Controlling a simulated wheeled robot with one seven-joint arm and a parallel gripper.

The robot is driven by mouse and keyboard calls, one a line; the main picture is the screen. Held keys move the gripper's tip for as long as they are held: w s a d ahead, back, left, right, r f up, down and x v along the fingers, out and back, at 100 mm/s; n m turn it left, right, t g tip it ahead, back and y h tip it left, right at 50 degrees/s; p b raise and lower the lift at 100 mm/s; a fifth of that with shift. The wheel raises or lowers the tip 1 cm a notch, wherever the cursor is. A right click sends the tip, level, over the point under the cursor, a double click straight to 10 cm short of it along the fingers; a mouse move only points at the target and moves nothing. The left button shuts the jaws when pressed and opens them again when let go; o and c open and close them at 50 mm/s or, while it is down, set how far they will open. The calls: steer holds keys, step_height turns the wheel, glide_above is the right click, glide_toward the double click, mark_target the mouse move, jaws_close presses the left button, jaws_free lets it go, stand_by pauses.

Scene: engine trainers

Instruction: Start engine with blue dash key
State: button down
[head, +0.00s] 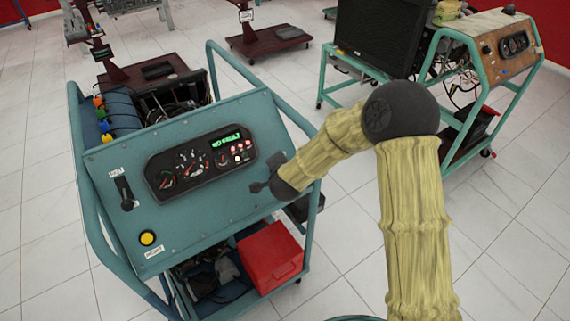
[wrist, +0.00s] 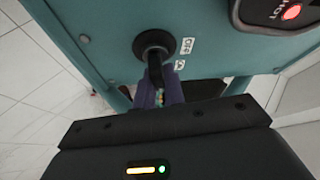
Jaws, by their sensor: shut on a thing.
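The teal engine trainer's dash (head: 215,120) carries a black gauge cluster (head: 200,160) with a lit green display and red lights. My gripper (head: 262,184) is at the right edge of the dash, below and right of the cluster. In the wrist view a round black key switch (wrist: 154,44) sits on the panel beside small white labels, one reading OFF.
A black lever (head: 124,193) and a yellow button (head: 147,238) are on the left of the dash. A red box (head: 271,258) sits on the shelf below. A second engine trainer (head: 484,60) stands at the right. Tiled floor is open between them.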

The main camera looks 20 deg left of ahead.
steer(key=shift+s+a+f+m+g, duration=0.2)
steer(key=shift+s+f+m+g, duration=0.1)
steer(key=shift+s+f, duration=0.15)
steer(key=c, duration=1.5)
jaws_free()
steer(key=shift+r, duration=0.1)
steer(key=shift+a, duration=0.15)
steer(key=shift+w+d+r, duration=0.1)
steer(key=shift+d+r, duration=0.05)
steer(key=shift+d, duration=0.05)
steer(key=shift+r, duration=0.15)
steer(key=v, duration=1.7)
steer(key=shift+s+a+f, duration=0.2)
steer(key=shift+s+f, duration=0.05)
steer(key=shift+s, duration=0.1)
steer(key=shift+w+d, duration=0.1)
